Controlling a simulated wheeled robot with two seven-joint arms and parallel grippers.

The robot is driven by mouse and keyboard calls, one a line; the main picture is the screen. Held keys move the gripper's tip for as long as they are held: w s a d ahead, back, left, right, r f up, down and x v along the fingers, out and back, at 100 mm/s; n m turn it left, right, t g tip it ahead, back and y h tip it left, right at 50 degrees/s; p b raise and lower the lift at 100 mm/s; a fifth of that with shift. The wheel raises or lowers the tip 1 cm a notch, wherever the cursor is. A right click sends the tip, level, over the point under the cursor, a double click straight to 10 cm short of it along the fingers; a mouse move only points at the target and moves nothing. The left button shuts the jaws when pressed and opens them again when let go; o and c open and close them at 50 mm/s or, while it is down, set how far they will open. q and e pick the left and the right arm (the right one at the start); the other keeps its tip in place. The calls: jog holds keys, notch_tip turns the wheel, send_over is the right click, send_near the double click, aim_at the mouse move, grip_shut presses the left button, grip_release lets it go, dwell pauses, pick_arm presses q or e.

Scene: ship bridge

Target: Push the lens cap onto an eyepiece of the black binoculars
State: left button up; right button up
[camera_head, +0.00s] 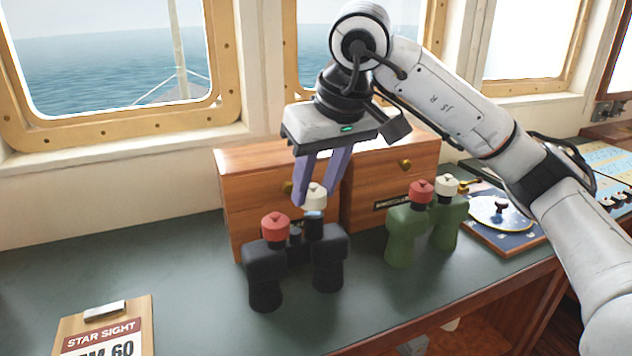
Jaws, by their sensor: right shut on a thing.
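The black binoculars (265,262) stand upright on the dark green counter, eyepieces up. A red cap (275,227) covers their left eyepiece. My right gripper (317,198) reaches down from above, its purple fingers shut on a white lens cap (316,194). The cap is right over the binoculars' right eyepiece (313,228), in line with it or nearly so. A thin pale band shows between cap and eyepiece; I cannot tell whether they touch. My left gripper is not in view.
Green binoculars (402,235) with a red and a white cap stand to the right. Wooden drawer boxes (265,180) are close behind. A round chart instrument (500,212) lies further right, and a clipboard (105,330) front left.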

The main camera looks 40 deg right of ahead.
aim_at(319, 196)
jog(key=shift+f, duration=0.6)
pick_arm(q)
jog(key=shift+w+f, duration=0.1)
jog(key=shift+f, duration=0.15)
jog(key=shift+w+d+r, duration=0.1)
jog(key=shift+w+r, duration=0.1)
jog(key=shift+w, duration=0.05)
pick_arm(e)
jog(key=shift+s, duration=0.15)
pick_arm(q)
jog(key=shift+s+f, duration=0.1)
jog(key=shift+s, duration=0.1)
pick_arm(e)
jog(key=shift+f, duration=0.15)
pick_arm(q)
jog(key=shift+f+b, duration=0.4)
jog(key=shift+b, duration=0.15)
pick_arm(e)
jog(key=shift+f, duration=0.8)
dwell(0.4)
jog(key=o, duration=1.5)
jog(key=shift+c, duration=0.2)
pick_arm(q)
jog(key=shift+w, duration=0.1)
